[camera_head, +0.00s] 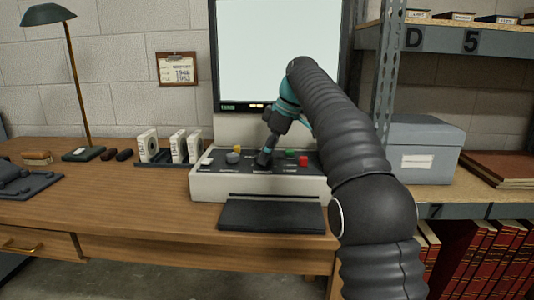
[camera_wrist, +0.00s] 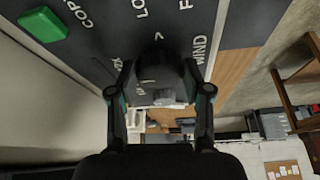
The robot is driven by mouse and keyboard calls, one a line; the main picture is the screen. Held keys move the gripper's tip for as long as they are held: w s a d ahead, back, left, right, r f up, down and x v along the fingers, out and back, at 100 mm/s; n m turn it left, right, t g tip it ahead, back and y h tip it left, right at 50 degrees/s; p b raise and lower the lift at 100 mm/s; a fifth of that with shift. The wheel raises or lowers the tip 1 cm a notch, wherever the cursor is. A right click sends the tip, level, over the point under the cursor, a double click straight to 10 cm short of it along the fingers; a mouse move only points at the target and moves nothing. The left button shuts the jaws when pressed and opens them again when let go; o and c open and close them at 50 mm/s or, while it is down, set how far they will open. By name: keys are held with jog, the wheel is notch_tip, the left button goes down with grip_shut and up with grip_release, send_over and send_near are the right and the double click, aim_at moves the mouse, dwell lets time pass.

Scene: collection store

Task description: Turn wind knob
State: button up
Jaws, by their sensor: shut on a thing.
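The control console (camera_head: 205,186) stands on the wooden desk below a lit screen (camera_head: 280,50). My gripper (camera_head: 265,158) reaches down onto the console's dark top panel, between the grey knob (camera_head: 232,157) and the green button (camera_head: 289,154). In the wrist view my gripper (camera_wrist: 160,100) is shut on a dark rounded knob (camera_wrist: 157,72), one finger on each side. The word WIND (camera_wrist: 199,50) is printed on the panel beside it. In the head view my gripper hides this knob. The green button also shows in the wrist view (camera_wrist: 43,24).
A red button (camera_head: 303,160), a yellow button (camera_head: 237,149) and a pale knob (camera_head: 207,161) sit on the same panel. A dark tray (camera_head: 272,215) lies in front. White reel boxes (camera_head: 180,147) stand left; a grey box (camera_head: 417,150) sits on the right shelf.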

jog(key=o, duration=1.2)
jog(key=shift+c, duration=0.2)
